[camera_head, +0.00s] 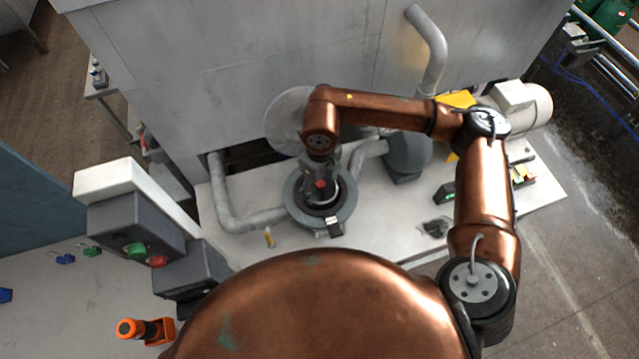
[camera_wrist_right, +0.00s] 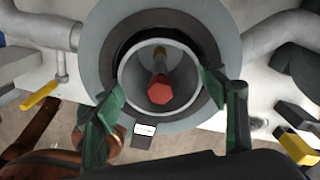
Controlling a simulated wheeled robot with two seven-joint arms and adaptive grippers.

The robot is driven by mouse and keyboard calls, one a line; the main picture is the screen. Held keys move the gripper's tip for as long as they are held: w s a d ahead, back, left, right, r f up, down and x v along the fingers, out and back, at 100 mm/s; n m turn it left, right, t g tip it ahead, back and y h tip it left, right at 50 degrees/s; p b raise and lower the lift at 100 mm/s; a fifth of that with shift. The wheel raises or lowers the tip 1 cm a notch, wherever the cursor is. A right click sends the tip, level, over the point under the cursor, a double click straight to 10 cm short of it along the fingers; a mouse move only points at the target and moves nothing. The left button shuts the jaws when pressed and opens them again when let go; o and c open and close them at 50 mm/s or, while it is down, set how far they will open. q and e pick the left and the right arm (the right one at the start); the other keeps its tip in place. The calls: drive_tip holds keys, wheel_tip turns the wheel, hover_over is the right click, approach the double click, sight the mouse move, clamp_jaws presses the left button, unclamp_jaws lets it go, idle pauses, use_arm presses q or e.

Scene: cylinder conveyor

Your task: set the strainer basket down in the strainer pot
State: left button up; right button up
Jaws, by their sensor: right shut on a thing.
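The strainer pot (camera_head: 344,210) is a round grey vessel with a wide flange on the white bench; its flange (camera_wrist_right: 101,30) also shows in the right wrist view. The strainer basket (camera_wrist_right: 127,79) is an open, light grey cylinder with a red hexagonal knob (camera_wrist_right: 160,90) on a rod inside it. My right gripper (camera_wrist_right: 163,82) is shut on the basket, green fingers at its left and right sides. In the head view the right gripper (camera_head: 321,184) is over the pot's mouth. The basket lies within the pot's ring; its depth cannot be told. My left gripper is not in view.
Grey pipes (camera_head: 240,218) run beside the pot, with a large grey housing behind. A yellow-handled valve (camera_head: 269,238) is left of the pot. A grey control box (camera_head: 135,225) stands further left. A motor (camera_head: 525,103) is at the right. Bench between pot and control box is mostly clear.

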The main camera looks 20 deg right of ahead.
drive_tip(key=shift+f, duration=0.2)
drive_tip(key=o, duration=1.8)
